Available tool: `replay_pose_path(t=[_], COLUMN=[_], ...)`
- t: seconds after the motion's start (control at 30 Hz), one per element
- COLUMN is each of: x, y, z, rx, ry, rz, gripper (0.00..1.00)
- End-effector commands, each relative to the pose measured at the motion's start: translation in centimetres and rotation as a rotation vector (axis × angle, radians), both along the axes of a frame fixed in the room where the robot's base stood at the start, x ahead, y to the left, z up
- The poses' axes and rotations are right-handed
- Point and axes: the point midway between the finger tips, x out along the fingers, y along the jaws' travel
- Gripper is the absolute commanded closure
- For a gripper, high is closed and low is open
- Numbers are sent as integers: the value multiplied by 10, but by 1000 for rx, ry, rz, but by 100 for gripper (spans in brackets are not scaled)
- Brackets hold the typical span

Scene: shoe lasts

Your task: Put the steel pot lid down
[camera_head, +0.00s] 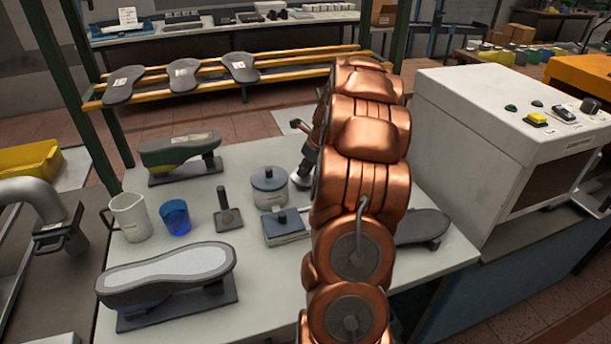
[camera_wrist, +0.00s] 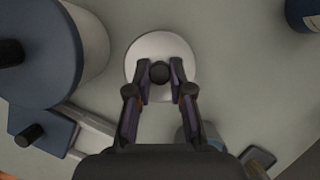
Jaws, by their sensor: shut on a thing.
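The steel pot lid (camera_wrist: 146,48) is a pale round disc with a dark knob (camera_wrist: 160,72) at its middle in the wrist view. My gripper (camera_wrist: 161,76) has a finger on each side of the knob and is shut on it. In the head view, my gripper (camera_head: 305,158) is partly hidden by my copper arm, with the pale edge of the lid (camera_head: 300,180) below it. The lid is over the white tabletop; I cannot tell whether it touches it.
A grey pot with a blue-grey lid (camera_head: 269,180) stands close left of the steel lid. A blue-topped box (camera_head: 284,227) with a knob sits nearer. A press tool (camera_head: 228,213), blue cup (camera_head: 175,217) and jug (camera_head: 130,217) stand left. A white machine (camera_head: 500,140) stands right.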

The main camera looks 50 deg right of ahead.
Motion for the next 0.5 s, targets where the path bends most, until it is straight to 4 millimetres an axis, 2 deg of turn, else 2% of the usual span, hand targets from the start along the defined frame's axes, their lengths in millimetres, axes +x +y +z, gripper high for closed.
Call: replay_pose_path(t=[0.27,0.5], x=[0,0], y=[1,0], z=[-31,-33], rx=[0,-2], ry=[2,0], rz=[1,0], gripper=[97,97])
